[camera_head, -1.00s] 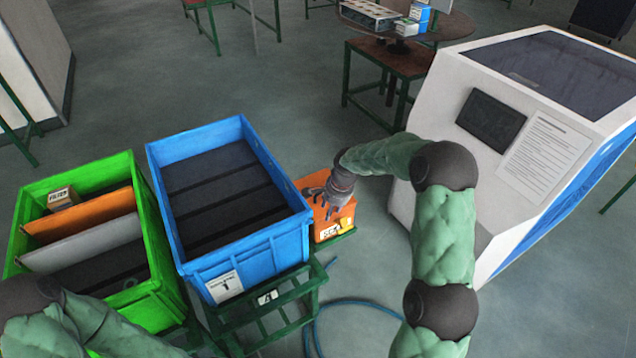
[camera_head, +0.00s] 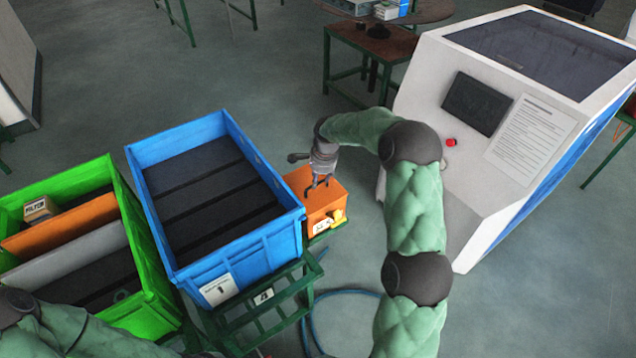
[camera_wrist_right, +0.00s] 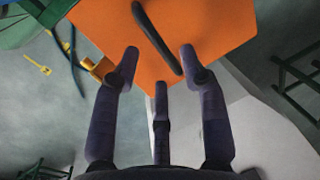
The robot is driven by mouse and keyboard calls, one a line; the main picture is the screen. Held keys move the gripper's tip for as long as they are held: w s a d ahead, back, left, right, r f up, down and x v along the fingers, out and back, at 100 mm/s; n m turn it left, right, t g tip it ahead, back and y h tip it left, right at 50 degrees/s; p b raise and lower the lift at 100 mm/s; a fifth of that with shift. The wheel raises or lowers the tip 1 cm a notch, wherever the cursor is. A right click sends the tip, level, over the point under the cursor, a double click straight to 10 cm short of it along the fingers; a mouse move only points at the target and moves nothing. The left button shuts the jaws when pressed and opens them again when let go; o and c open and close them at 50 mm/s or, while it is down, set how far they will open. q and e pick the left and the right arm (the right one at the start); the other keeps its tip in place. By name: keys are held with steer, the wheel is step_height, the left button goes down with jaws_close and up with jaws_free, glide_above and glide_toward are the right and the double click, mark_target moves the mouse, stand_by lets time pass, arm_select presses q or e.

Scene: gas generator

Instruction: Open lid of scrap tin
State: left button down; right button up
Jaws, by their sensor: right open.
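The scrap tin (camera_head: 330,204) is an orange box with a white label on its front, standing just right of the blue crate. In the right wrist view its orange lid (camera_wrist_right: 100,25) fills the top, with a dark bar handle (camera_wrist_right: 157,38) across it. My right gripper (camera_head: 318,186) is over the lid. In the right wrist view its fingers (camera_wrist_right: 158,70) are spread and empty, with the handle's near end just ahead of and between them. I cannot tell whether they touch it. My left arm (camera_head: 60,330) shows at the lower left; its gripper is out of the picture.
A blue crate (camera_head: 285,237) on a green stand is close left of the tin, and a green crate (camera_head: 150,290) lies further left. A white machine (camera_head: 425,80) with a dark screen stands to the right. A blue hose (camera_head: 345,293) lies on the floor.

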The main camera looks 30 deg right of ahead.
steer(key=shift+w+f, duration=0.25)
steer(key=shift+f, duration=1)
steer(key=shift+c, duration=0.2)
jaws_close()
